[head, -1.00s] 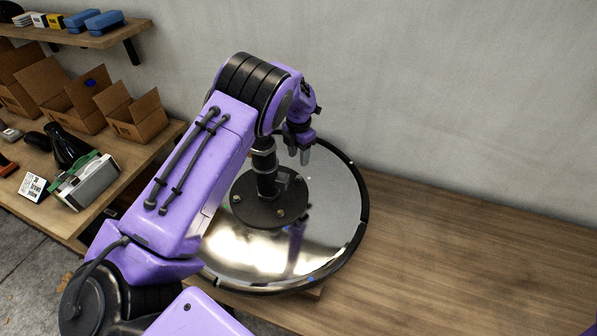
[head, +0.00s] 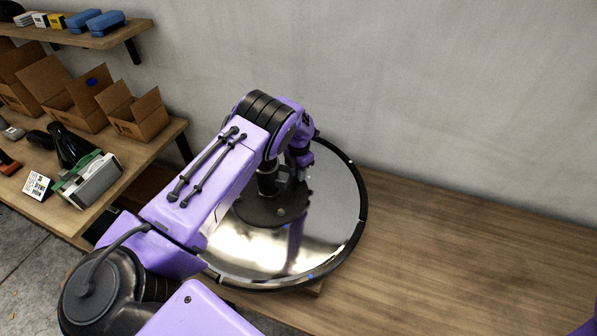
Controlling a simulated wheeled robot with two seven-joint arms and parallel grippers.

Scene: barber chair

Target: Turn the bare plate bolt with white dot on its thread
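The round black plate (head: 262,214) lies at the middle of the shiny chair base (head: 330,215), with a dark column (head: 267,184) standing on it. One bolt (head: 281,211) shows on the plate's front right; no white dot can be made out on it. My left gripper (head: 301,176) points down just right of the column, low over the plate's back right part. Its fingertips are small and partly hidden, so I cannot tell whether they are open or what they touch. My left arm covers the plate's left side. My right gripper is out of view.
The base rests on a wooden table (head: 450,250), clear to the right, with a grey wall (head: 430,90) behind. At left, a side bench holds open cardboard boxes (head: 135,112) and a white and green device (head: 92,180). A shelf (head: 85,38) hangs above.

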